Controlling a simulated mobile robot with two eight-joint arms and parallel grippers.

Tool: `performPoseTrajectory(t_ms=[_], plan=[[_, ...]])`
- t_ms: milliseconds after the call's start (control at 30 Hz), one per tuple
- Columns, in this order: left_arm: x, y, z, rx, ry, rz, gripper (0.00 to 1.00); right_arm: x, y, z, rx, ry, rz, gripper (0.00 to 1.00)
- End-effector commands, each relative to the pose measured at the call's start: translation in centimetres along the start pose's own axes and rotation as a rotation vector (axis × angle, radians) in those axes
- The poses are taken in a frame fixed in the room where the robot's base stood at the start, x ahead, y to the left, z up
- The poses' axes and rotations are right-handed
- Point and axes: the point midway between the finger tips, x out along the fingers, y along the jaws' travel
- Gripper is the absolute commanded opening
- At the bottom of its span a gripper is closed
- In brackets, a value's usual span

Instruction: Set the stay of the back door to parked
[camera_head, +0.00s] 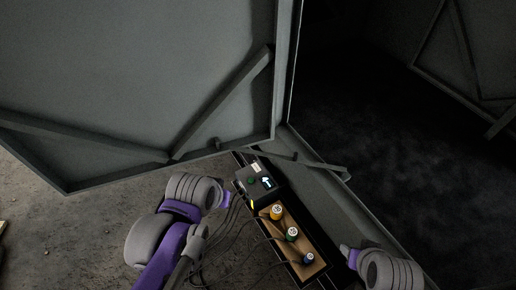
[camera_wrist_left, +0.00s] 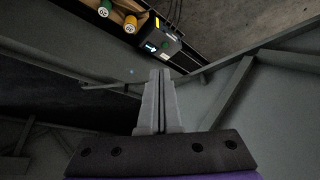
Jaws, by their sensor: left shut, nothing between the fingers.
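The back door is probably the large grey braced panel (camera_head: 150,70), swung out on the left of the head view. A thin bar that looks like its stay (camera_head: 318,164) runs from below the door's lower corner to the enclosure's sill; I cannot tell how its end is seated. In the left wrist view, a similar bar end (camera_wrist_left: 100,86) shows left of the fingers. My left gripper (camera_wrist_left: 158,100) is shut and empty, apart from that bar. In the head view its fingers are hidden. My right arm's purple wrist shows at lower right; its fingers cannot be made out.
A black box (camera_head: 258,181) with a green button and white arrow sits below the door's corner. Beside it a tray (camera_head: 312,242) holds three cylinders with yellow, green and blue tops. Dark cables (camera_head: 225,235) hang nearby. The enclosure's dark interior (camera_head: 400,150) is open.

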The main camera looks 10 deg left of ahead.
Motion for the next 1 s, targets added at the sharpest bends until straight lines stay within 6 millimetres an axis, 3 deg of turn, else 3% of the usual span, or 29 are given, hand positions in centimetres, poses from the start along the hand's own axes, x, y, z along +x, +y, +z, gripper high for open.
performPoseTrajectory(t_ms=[33, 267, 500, 700, 800, 1000], plan=[[1.1, 0.0, -2.0, 0.0, -0.01, 0.0, 0.0, 1.1, 0.0, 1.0, 0.0, -0.007, 0.0, 0.5], [6.2, 0.2, -12.2, -0.001, -0.046, 0.0, 0.0, 4.0, 0.0, 3.1, 0.0, -0.02, 0.0, 0.5], [15.0, 0.5, -20.9, -0.001, -0.079, 0.0, 0.0, 6.8, 0.0, 4.9, 0.0, -0.031, 0.0, 0.5], [22.4, 0.7, -25.0, -0.002, -0.102, -0.001, 0.0, 8.7, 0.0, 6.0, 0.0, -0.037, 0.0, 0.5], [24.9, 0.7, -26.0, -0.002, -0.108, -0.001, 0.0, 9.2, 0.0, 6.2, 0.0, -0.039, 0.0, 0.5], [26.8, 0.8, -26.7, -0.002, -0.114, -0.001, 0.0, 9.6, 0.0, 6.4, 0.0, -0.041, 0.0, 0.5]])
